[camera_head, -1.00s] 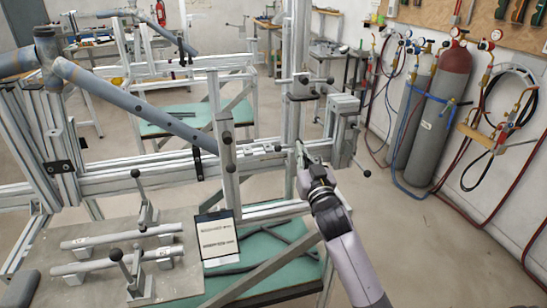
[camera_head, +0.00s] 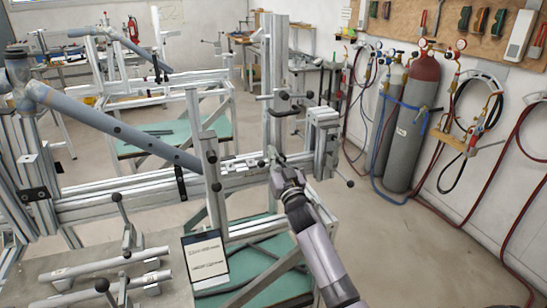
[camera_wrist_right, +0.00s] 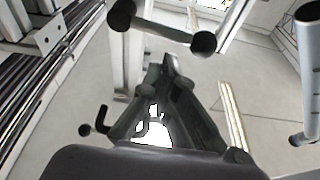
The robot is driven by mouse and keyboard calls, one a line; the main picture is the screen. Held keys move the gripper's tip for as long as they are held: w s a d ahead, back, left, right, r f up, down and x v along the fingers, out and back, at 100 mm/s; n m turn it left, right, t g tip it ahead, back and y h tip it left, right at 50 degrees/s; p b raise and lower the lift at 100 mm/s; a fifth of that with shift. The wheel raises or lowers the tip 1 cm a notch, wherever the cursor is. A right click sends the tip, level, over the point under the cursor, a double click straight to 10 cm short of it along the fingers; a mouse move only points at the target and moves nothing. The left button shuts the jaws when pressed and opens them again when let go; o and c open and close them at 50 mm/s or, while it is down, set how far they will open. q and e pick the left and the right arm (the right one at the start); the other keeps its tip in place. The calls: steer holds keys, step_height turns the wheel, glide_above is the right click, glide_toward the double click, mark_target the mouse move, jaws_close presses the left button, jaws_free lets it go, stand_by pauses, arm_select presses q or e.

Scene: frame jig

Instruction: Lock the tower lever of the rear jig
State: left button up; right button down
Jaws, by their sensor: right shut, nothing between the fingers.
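The rear jig's upright tower (camera_head: 276,60) stands at the middle of the head view. Its tower lever, a dark bar with black knobs (camera_head: 284,96), sits on the tower's near side and points to the right. In the right wrist view the bar with two black ball ends (camera_wrist_right: 160,30) crosses above the fingertips. My right gripper (camera_head: 272,156) is shut and empty, below the lever and close to the tower. In the right wrist view its fingertips (camera_wrist_right: 171,62) are together; I see no clear contact with the bar. My left gripper is out of view.
A clamp block with a black-knobbed handle (camera_head: 324,140) stands right of the tower. A blue-grey tube (camera_head: 120,128) lies slanted across the jig. A clipboard (camera_head: 205,257) stands in front. Gas cylinders (camera_head: 412,125) line the right wall. The floor between is clear.

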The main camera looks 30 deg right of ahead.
steer(key=shift+a+f, duration=0.1)
steer(key=shift+f, duration=0.4)
steer(key=shift+a+f+n+b, duration=0.1)
steer(key=shift+f+n+b, duration=0.3)
steer(key=shift+f+n, duration=0.25)
